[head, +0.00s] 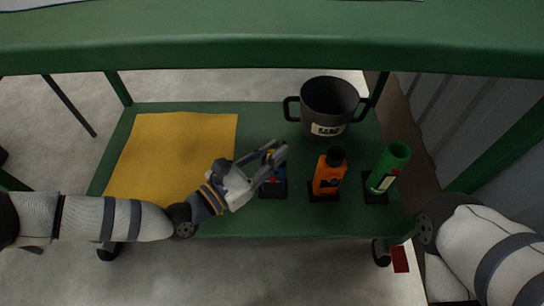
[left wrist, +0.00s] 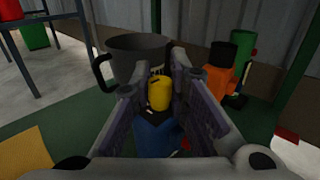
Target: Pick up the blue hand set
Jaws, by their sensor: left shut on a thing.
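The blue hand set (head: 274,186), a blue body with a yellow top, stands on a dark base on the green lower shelf. It is partly hidden by my left gripper (head: 272,158), which reaches in from the left. In the left wrist view the blue hand set (left wrist: 155,138) is between the two fingers of my left gripper (left wrist: 161,84), its yellow top showing between them. The left gripper is shut on it. It appears still at shelf level; I cannot tell whether it is clear of its base. My right gripper is not in view.
An orange bottle with a black cap (head: 328,178) and a green cylinder (head: 387,170) stand to the right on dark bases. A dark two-handled pot (head: 328,104) stands behind. A yellow mat (head: 172,155) covers the shelf's left.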

